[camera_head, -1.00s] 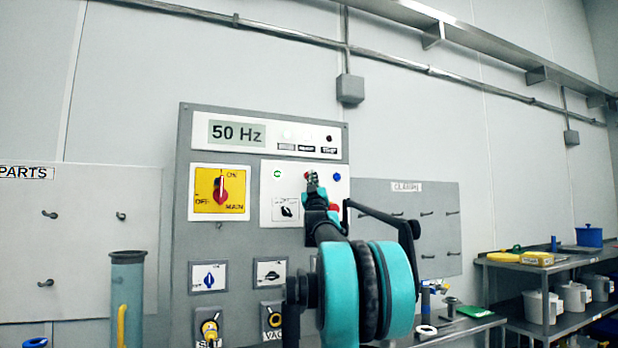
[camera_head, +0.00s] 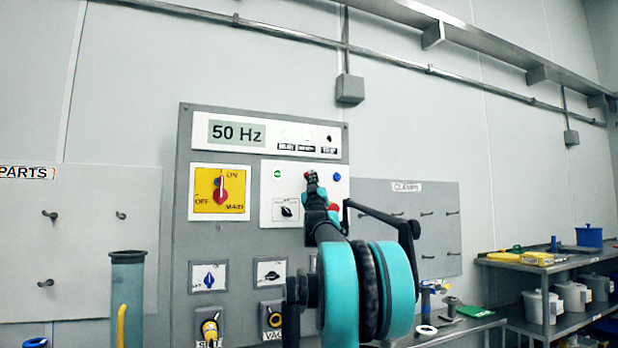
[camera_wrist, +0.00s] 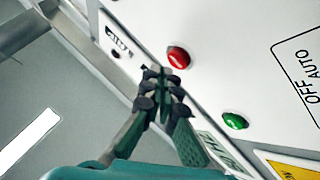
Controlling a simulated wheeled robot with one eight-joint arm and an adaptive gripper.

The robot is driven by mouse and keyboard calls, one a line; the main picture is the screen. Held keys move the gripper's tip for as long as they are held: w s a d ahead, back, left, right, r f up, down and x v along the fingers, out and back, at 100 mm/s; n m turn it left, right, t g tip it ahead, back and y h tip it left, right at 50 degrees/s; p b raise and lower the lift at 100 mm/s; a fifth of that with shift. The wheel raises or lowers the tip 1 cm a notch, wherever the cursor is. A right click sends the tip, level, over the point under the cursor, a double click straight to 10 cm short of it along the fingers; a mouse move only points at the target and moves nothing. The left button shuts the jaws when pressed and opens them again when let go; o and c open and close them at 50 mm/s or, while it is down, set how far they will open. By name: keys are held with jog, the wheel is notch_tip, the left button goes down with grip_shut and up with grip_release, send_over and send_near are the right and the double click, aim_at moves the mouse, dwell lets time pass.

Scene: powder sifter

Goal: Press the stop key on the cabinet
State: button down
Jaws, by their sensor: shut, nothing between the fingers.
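The grey cabinet (camera_head: 250,240) stands against the wall with a white key panel (camera_head: 265,215) at its upper right. A red round key (camera_wrist: 178,57) shows in the wrist view, with a green key (camera_wrist: 235,121) beside it. In the head view the green key (camera_head: 277,174) is at the panel's left and my gripper (camera_head: 311,174) covers most of the red key. My gripper is shut and empty. In the wrist view its fingertips (camera_wrist: 164,78) are close to the red key's edge; I cannot tell whether they touch it.
A blue button (camera_head: 337,177) and a larger red knob (camera_head: 335,208) are near my gripper. A yellow main switch (camera_head: 219,192) and a 50 Hz display (camera_head: 237,133) are on the cabinet. A bench (camera_head: 450,330) stands at lower right, a teal cylinder (camera_head: 127,295) at lower left.

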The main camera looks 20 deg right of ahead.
jog(key=shift+w, duration=0.15)
jog(key=shift+w, duration=0.3)
dwell(0.3)
jog(key=shift+w, duration=0.45)
dwell(0.6)
jog(key=shift+s, duration=0.85)
jog(key=shift+s, duration=0.1)
jog(key=shift+s+d, duration=0.1)
jog(key=shift+s, duration=2.3)
